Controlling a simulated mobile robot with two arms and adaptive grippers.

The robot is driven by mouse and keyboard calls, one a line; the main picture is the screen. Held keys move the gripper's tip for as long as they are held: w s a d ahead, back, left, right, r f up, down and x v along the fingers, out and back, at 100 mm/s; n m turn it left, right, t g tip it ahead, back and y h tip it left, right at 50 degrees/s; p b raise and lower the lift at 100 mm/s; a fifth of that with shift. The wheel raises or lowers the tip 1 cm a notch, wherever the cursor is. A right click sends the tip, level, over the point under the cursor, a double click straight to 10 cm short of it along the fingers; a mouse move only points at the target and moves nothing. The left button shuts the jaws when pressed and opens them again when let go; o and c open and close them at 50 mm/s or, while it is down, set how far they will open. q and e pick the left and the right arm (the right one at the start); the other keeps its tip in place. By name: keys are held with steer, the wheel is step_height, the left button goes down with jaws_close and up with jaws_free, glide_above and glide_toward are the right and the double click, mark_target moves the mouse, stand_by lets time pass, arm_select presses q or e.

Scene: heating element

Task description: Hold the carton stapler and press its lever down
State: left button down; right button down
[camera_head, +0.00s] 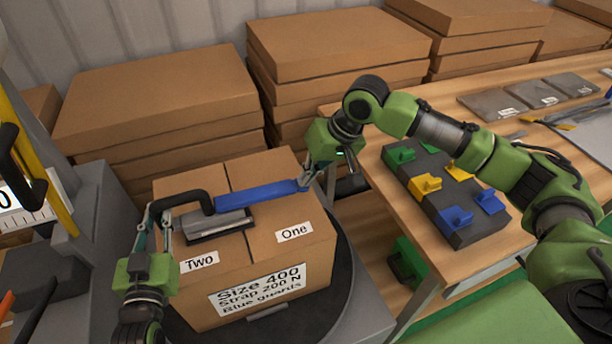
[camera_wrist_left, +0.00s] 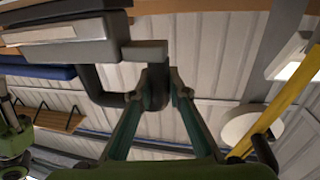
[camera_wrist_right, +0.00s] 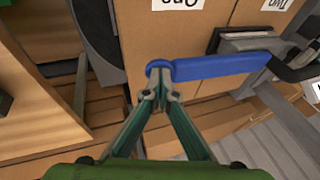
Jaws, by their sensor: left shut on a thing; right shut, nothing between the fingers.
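The carton stapler lies across the top of the cardboard box (camera_head: 300,255). It has a grey metal body (camera_head: 217,226), a black curved handle (camera_head: 180,198) on the left and a blue lever (camera_head: 258,196) reaching right. My left gripper (camera_head: 154,222) is shut on the black handle, which also shows between its fingers in the left wrist view (camera_wrist_left: 157,92). My right gripper (camera_head: 318,182) is shut and empty at the right end of the blue lever. In the right wrist view its fingertips (camera_wrist_right: 160,84) are at the lever's rounded end (camera_wrist_right: 158,68); I cannot tell whether they touch.
The box stands on a dark round turntable (camera_head: 335,290). A wooden table (camera_head: 400,200) on the right holds a dark block (camera_head: 462,232) with green, yellow and blue pieces. Stacked flat cartons (camera_head: 160,100) stand behind. A yellow post (camera_head: 40,150) rises at the left.

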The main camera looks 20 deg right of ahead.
steer(key=w+v, duration=0.1)
steer(key=v, duration=1.2)
steer(key=shift+a+r, duration=0.2)
steer(key=shift+r, duration=0.4)
arm_select(q)
steer(key=c, duration=1.9)
jaws_free()
